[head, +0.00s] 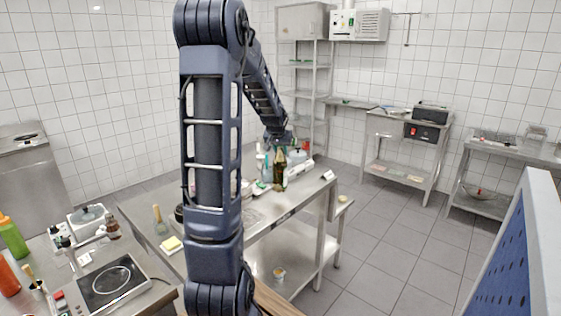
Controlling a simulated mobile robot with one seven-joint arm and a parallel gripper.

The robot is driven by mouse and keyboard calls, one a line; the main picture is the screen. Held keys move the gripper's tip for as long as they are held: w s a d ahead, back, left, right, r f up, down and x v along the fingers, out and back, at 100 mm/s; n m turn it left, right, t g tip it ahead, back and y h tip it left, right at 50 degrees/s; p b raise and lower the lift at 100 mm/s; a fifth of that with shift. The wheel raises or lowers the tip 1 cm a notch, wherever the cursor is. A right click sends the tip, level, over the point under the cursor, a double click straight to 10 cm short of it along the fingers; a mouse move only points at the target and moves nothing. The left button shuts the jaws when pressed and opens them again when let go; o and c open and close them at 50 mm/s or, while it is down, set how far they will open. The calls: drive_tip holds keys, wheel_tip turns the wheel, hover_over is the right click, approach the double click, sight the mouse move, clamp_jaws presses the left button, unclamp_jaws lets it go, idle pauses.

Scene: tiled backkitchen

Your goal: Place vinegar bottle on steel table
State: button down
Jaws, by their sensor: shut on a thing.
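A dark olive-brown bottle (280,169), which looks like the vinegar bottle, is upright over the far part of the steel table (303,190). My gripper (279,147) is at the bottle's top, reaching down from above, and is shut on it. The fingers are small and partly hidden in the head view. I cannot tell whether the bottle's base touches the tabletop or hangs just above it.
Several items crowd the table around the bottle, including a white tray-like thing (300,170). An induction hob (113,281) stands on the left counter. A blue panel (503,268) is at right. The floor (390,235) is clear.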

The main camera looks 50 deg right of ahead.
sight(281, 159)
drive_tip(key=shift+f, duration=2.4)
drive_tip(key=c, duration=1.1)
unclamp_jaws()
drive_tip(key=shift+f, duration=0.15)
drive_tip(key=v, duration=1.2)
